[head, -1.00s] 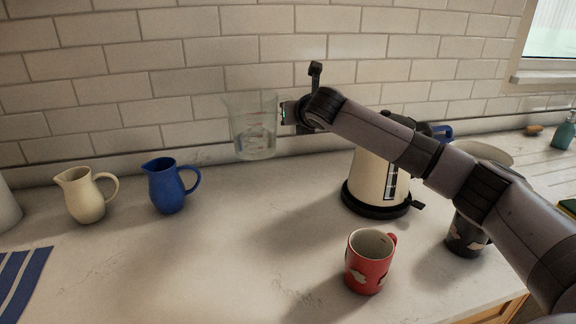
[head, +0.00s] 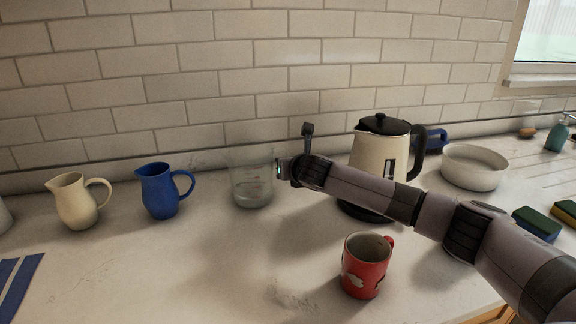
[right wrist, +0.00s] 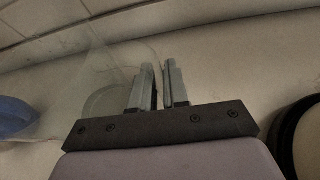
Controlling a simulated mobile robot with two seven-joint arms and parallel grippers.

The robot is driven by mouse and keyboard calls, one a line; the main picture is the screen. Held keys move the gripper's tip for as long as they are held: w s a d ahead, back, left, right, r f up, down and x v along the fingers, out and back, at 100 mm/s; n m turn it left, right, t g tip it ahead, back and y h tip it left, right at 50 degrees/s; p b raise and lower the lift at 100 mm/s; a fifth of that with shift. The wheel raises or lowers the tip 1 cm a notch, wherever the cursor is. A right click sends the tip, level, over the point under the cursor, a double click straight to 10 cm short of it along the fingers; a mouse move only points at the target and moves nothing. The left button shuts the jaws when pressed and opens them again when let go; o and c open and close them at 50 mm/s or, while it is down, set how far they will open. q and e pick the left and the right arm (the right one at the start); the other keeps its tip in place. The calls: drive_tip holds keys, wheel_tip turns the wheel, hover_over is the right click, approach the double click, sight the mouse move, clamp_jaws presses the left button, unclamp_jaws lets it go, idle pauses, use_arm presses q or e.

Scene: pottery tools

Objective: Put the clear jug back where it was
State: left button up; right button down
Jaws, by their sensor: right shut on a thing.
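The clear jug (head: 252,187) is upright to the right of the blue jug in the head view, at or very near the countertop; I cannot tell whether its base touches. My right gripper (head: 279,170) reaches it from the right and is shut on its handle side. In the right wrist view the jug's transparent wall (right wrist: 72,85) lies left of the gripper (right wrist: 162,88), with the curved handle running to the fingers. My left gripper is not in view.
A blue jug (head: 159,191) and a cream jug (head: 76,203) stand to the left. A kettle (head: 378,155) stands behind my right arm. A red mug (head: 366,266) stands in front. A white bowl (head: 474,168) and sponges (head: 537,224) are at right.

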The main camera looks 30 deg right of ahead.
drive_tip(key=c, duration=1.1)
unclamp_jaws()
drive_tip(key=shift+s+r, duration=0.1)
drive_tip(key=shift+s, duration=0.05)
drive_tip(key=shift+s+r, duration=0.15)
drive_tip(key=shift+s, duration=0.1)
drive_tip(key=v, duration=1.1)
drive_tip(key=shift+s, duration=0.1)
drive_tip(key=shift+a, duration=0.1)
